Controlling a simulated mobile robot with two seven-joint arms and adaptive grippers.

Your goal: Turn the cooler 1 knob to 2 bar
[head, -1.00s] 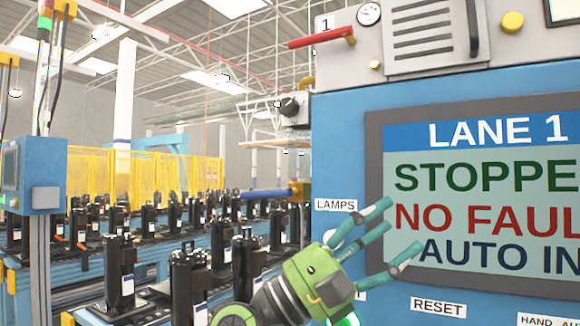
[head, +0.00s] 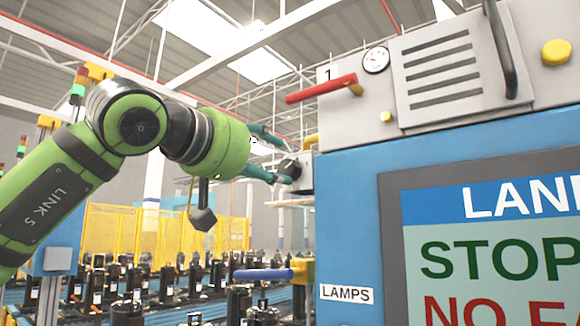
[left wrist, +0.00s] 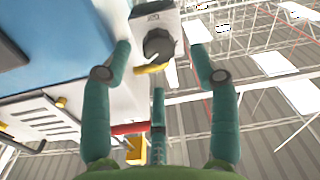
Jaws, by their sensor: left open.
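The black knob (left wrist: 158,45) sits on a small light-grey box in the left wrist view, ahead of and between my spread fingers. In the head view the knob (head: 290,169) is partly covered by my fingers, on the side of the cooler unit. My left gripper (head: 272,157) is open, with its teal fingers close to the knob; whether they touch it I cannot tell. It also shows in the left wrist view (left wrist: 158,60), with nothing held. The knob's scale is too small to read. My right gripper is not in view.
A red lever handle (head: 320,89) marked 1 and a round gauge (head: 376,60) are on the grey cooler housing. A blue lever (head: 262,274) sits below the knob. The lane screen (head: 490,260) is at right. Yellow fencing (head: 110,230) and several black compressors stand behind.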

